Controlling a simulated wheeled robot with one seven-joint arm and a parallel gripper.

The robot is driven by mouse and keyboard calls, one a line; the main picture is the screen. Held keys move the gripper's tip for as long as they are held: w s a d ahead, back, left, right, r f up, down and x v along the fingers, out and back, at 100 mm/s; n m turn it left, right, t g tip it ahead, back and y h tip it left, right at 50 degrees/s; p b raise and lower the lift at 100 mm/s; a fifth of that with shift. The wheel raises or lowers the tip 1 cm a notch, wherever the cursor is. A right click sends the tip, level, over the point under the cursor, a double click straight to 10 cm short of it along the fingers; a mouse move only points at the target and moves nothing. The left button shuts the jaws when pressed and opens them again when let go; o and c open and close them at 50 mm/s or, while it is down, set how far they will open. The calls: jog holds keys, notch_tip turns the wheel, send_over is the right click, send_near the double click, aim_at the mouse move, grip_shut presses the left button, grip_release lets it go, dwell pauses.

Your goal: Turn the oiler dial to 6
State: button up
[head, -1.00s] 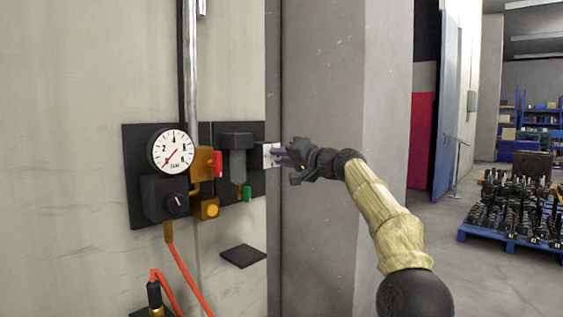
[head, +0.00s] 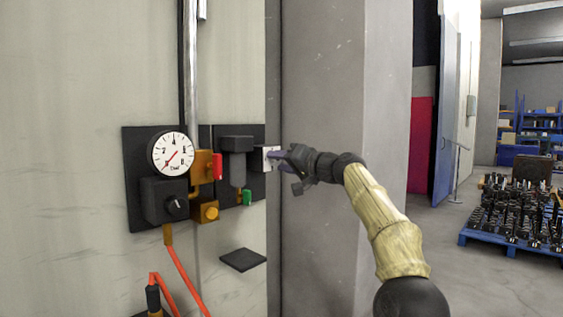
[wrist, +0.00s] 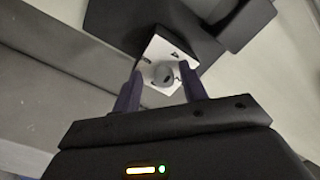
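The oiler dial (wrist: 163,75) shows in the wrist view as a small grey knob on a white plate (wrist: 154,49) with dark marks that are too blurred to read. The plate also shows in the head view (head: 268,153), at the right end of the black panel. My gripper (wrist: 157,90) has its two purple fingers apart, one on each side of the knob. I cannot tell whether the fingers touch it. In the head view my gripper (head: 277,155) reaches the plate from the right and hides the knob.
A pressure gauge (head: 171,153), a black knob unit (head: 164,199), a red handle (head: 216,166) and a green part (head: 247,197) sit left of the dial. A grey pillar (head: 320,80) stands close behind my arm. A black shelf (head: 243,259) juts out below.

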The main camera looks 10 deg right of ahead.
jog(key=shift+r, duration=0.15)
jog(key=shift+s+d, duration=0.1)
jog(key=shift+s, duration=0.05)
jog(key=b+v, duration=0.7)
jog(key=v, duration=1)
jog(key=shift+f, duration=0.25)
